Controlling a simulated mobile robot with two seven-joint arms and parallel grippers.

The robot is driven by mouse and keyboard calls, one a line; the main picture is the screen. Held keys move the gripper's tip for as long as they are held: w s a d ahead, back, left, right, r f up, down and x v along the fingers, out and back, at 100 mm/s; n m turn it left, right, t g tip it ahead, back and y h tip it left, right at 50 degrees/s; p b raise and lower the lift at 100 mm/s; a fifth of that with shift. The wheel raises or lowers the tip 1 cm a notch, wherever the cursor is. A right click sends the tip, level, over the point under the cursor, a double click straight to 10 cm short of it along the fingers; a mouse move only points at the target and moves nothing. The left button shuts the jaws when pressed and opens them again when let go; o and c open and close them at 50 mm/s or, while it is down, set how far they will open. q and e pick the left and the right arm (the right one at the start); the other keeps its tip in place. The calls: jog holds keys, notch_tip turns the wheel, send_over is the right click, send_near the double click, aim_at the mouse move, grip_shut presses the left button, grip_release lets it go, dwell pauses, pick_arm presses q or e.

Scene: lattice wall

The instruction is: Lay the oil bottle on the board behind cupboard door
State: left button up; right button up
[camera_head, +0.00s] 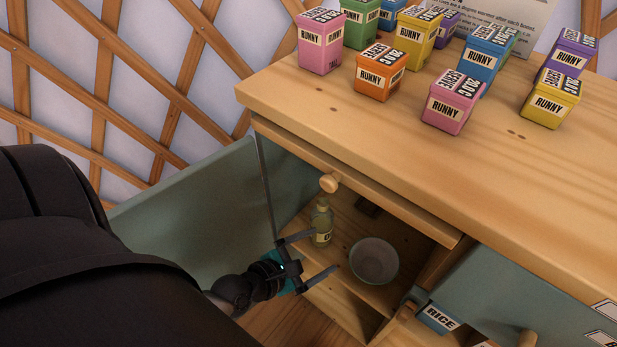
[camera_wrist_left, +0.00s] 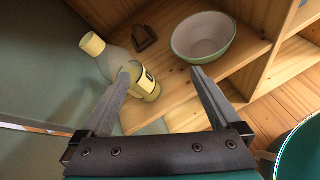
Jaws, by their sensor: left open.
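The oil bottle (camera_head: 321,224), pale yellow-green with a label, stands upright on the wooden board (camera_head: 343,229) inside the open cupboard. It also shows in the left wrist view (camera_wrist_left: 108,62), with its yellow cap at the upper left. The grey-green cupboard door (camera_head: 190,208) stands open to the left. My left gripper (camera_head: 324,250) is open and empty at the front of the cupboard, its fingers pointing inward. In the left wrist view the left fingertip overlaps the bottle's lower part; I cannot tell whether they touch. My right gripper is out of view.
A pale bowl (camera_head: 374,262) sits on the board right of the bottle, with a small dark block (camera_head: 368,206) behind. A round knob (camera_head: 329,183) juts out above the opening. Several coloured boxes stand on the cabinet top (camera_head: 390,125). A RICE box (camera_head: 437,318) is lower right.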

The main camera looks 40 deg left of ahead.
pick_arm(q)
jog(key=s+d+m+g+h, duration=0.1)
jog(key=s+d+m+g, duration=0.15)
jog(key=d+m, duration=0.7)
jog(key=s+a+m+g+y, duration=0.1)
jog(key=s+a+m+g, duration=0.1)
jog(key=m, duration=0.8)
jog(key=s+a+r+m+g+y, duration=0.1)
jog(key=s+a+m+g+y, duration=0.1)
jog(key=m, duration=0.9)
jog(key=shift+s+a+r+g+y, duration=0.15)
jog(key=shift+a+r+g+y, duration=0.15)
jog(key=shift+a+g, duration=0.65)
jog(key=shift+a+f+p, duration=0.15)
jog(key=shift+p, duration=0.95)
